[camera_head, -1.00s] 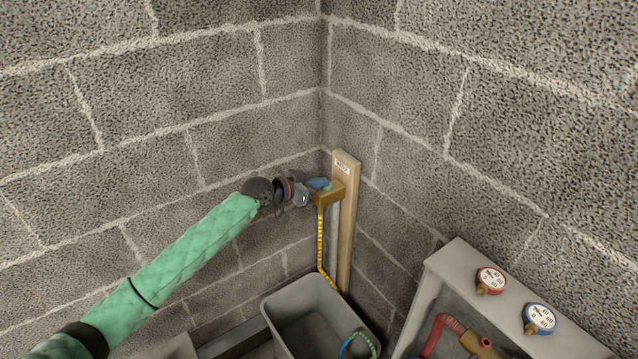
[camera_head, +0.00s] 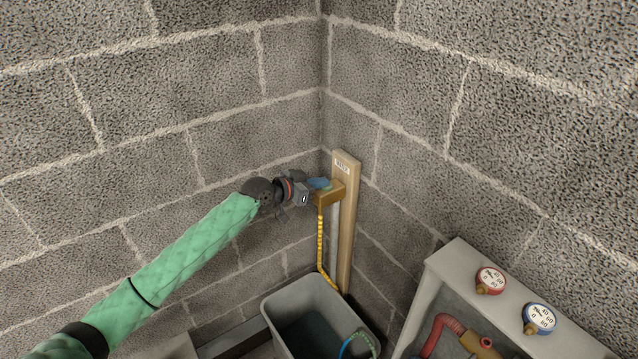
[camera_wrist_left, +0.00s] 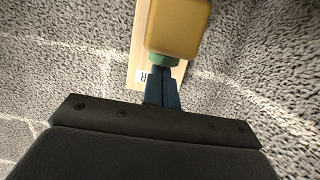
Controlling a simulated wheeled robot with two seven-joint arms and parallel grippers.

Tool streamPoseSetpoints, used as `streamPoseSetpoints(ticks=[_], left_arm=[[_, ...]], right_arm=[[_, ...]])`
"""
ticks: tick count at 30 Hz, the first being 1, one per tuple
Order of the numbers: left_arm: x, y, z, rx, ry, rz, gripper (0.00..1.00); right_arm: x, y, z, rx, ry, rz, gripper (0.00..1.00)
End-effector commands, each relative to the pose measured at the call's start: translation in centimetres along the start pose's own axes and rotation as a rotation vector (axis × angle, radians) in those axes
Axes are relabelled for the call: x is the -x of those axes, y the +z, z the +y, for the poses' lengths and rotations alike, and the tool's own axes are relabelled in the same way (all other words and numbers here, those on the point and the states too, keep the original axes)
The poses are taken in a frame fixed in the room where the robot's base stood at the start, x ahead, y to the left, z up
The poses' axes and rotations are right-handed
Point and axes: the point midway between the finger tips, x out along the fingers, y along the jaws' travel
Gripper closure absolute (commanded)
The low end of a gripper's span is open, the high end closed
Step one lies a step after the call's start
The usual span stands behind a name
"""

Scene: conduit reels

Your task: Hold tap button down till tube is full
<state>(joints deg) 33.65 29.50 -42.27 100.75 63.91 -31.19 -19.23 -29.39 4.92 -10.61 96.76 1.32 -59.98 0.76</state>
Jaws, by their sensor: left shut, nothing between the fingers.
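The brass tap (camera_head: 329,197) is fixed to an upright wooden board in the wall corner. Its green button (camera_wrist_left: 163,61) shows in the left wrist view. My left gripper (camera_head: 319,184) is shut with nothing held. Its blue fingertips (camera_wrist_left: 161,80) meet the button and appear to press on it; the depth of the press cannot be told. A yellow tube (camera_head: 320,240) hangs from the tap down to the grey tub (camera_head: 312,297). The tub's inside shows a dark, water-like surface below the rim. My right gripper is not in view.
The wooden board (camera_head: 346,225) with a small label stands right behind the tap. A grey cabinet (camera_head: 455,262) with a red gauge (camera_head: 490,280) and a blue gauge (camera_head: 539,318) stands at right. A green-blue hose (camera_head: 357,340) loops over the tub's front. Block walls close the corner.

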Motion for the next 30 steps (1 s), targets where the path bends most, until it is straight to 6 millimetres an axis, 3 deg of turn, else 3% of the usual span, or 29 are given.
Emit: streamPoseSetpoints(ticks=[23,30], left_arm=[[-0.1,0.5,0.1,0.002,0.002,-0.007,1.00],[0.0,-0.7,0.1,0.001,0.000,-0.005,1.00]], right_arm=[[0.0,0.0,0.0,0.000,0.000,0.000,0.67],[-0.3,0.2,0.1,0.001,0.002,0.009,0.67]])
